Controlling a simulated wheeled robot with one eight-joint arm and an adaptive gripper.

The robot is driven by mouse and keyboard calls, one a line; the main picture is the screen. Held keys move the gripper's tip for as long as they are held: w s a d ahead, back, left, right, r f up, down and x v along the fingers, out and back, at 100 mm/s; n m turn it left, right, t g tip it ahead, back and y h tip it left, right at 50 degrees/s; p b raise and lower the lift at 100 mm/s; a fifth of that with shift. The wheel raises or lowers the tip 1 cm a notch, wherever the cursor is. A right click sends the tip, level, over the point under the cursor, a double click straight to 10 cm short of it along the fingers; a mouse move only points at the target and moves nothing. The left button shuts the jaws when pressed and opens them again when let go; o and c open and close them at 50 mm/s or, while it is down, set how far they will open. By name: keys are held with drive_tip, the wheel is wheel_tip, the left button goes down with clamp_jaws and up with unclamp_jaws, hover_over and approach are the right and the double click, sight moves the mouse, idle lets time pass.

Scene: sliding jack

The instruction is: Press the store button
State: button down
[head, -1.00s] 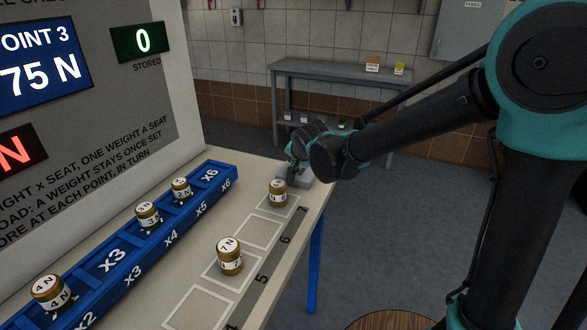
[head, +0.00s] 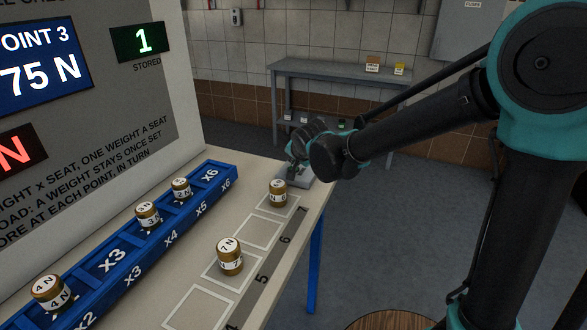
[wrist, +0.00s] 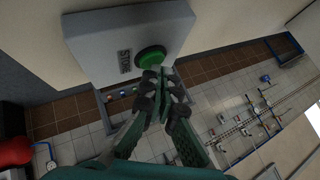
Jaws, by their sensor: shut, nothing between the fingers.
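The store button is a green round button (wrist: 151,57) on a grey box labelled "STORE" (wrist: 105,40) in the wrist view. My gripper (wrist: 158,75) is shut and empty, with its fingertips at the button's lower edge; I cannot tell if they touch it. In the head view the grey box (head: 298,177) sits at the table's far right corner, mostly behind my gripper (head: 294,166), and the button is hidden there. The green display (head: 142,40) above "STORED" reads 1. A blue display (head: 42,62) shows "POINT 3" and "75 N".
A brass 7 N weight (head: 230,257) and another brass weight (head: 278,193) stand on marked squares of the table (head: 255,172). Several weights sit in the blue seat rail (head: 215,180). A grey bench (head: 335,70) stands against the back wall.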

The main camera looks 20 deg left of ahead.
drive_tip(key=shift+r, duration=0.5)
drive_tip(key=shift+r, duration=2.55)
drive_tip(key=shift+h, duration=0.8)
drive_tip(key=d+f, duration=0.1)
drive_tip(key=d, duration=0.3)
drive_tip(key=w+d+f, duration=0.1)
drive_tip(key=d, duration=0.3)
drive_tip(key=d+f, duration=0.1)
drive_tip(key=d, duration=0.2)
drive_tip(key=shift+w+d, duration=0.15)
drive_tip(key=shift+d, duration=0.25)
drive_tip(key=s+d+f+n+g+h, duration=0.1)
drive_tip(key=s+d+f, duration=0.15)
drive_tip(key=d, duration=0.55)
drive_tip(key=s+d+f+h, duration=0.1)
drive_tip(key=d+f, duration=0.2)
drive_tip(key=d, duration=0.5)
drive_tip(key=s+d+f+n+g, duration=0.1)
drive_tip(key=s+d+f, duration=0.3)
drive_tip(key=s+d, duration=0.4)
drive_tip(key=s+d+f+g+h, duration=0.1)
drive_tip(key=s+d+f, duration=0.4)
drive_tip(key=s+d, duration=0.2)
drive_tip(key=shift+s+d+f+n+g, duration=0.3)
drive_tip(key=shift+s+d+n, duration=0.1)
drive_tip(key=shift+d, duration=0.75)
